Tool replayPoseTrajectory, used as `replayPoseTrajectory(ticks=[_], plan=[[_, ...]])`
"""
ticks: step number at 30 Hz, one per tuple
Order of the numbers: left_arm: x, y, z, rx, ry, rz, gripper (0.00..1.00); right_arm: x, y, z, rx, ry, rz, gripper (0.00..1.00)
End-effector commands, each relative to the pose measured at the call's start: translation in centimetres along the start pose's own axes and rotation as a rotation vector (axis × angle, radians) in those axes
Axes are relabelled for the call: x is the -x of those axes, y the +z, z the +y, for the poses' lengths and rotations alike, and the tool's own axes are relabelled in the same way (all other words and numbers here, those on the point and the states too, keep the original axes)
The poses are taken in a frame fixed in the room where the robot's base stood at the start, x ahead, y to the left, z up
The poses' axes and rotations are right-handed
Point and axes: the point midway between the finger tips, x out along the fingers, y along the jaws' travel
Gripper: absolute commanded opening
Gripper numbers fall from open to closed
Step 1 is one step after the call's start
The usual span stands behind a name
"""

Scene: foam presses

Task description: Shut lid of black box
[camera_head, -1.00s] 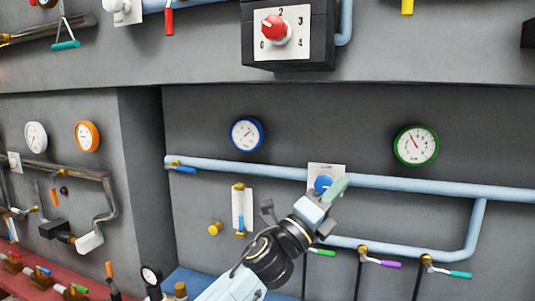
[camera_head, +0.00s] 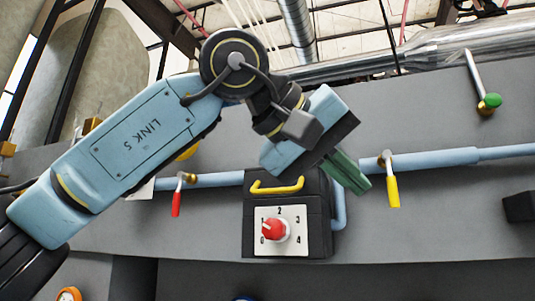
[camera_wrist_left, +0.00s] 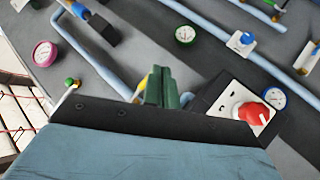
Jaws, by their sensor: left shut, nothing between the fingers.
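The black box (camera_head: 320,222) is mounted on the grey wall at the middle of the head view. Its front has a white dial plate with a red knob (camera_head: 274,230), and a yellow handle (camera_head: 277,187) shows above the plate. I cannot tell how far open the lid is. My left gripper (camera_head: 350,178) has green fingers, shut and empty, at the box's upper right in the head view. My right gripper is out of view.
A light blue pipe (camera_head: 430,158) runs along the wall on both sides of the box. A yellow-handled valve (camera_head: 392,190) is to the right and a red-handled valve (camera_head: 177,200) to the left. A green-ended lever (camera_head: 489,101) stands at the upper right.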

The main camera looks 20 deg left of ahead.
Motion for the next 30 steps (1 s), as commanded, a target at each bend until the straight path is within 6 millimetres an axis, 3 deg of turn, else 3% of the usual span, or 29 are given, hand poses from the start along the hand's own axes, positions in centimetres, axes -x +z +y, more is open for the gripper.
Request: replayPoseTrajectory(ticks=[1, 6, 9, 12, 17, 30], plan=[[3.2, -1.4, 0.0, -0.081, -0.091, 0.082, 0.0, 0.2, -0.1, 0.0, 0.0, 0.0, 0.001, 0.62], [11.8, -4.2, -0.9, -0.248, -0.36, 0.263, 0.0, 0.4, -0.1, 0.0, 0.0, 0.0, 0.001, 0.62], [15.3, -4.7, -1.2, -0.289, -0.462, 0.322, 0.0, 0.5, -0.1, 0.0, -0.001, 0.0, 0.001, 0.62], [17.3, -5.0, -1.4, -0.308, -0.52, 0.351, 0.0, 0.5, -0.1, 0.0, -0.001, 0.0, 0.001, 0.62], [17.2, -5.4, -2.0, -0.313, -0.545, 0.359, 0.0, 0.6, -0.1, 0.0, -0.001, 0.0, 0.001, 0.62], [10.2, -9.1, -5.8, -0.313, -0.54, 0.357, 0.0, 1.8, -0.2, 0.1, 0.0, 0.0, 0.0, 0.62]])
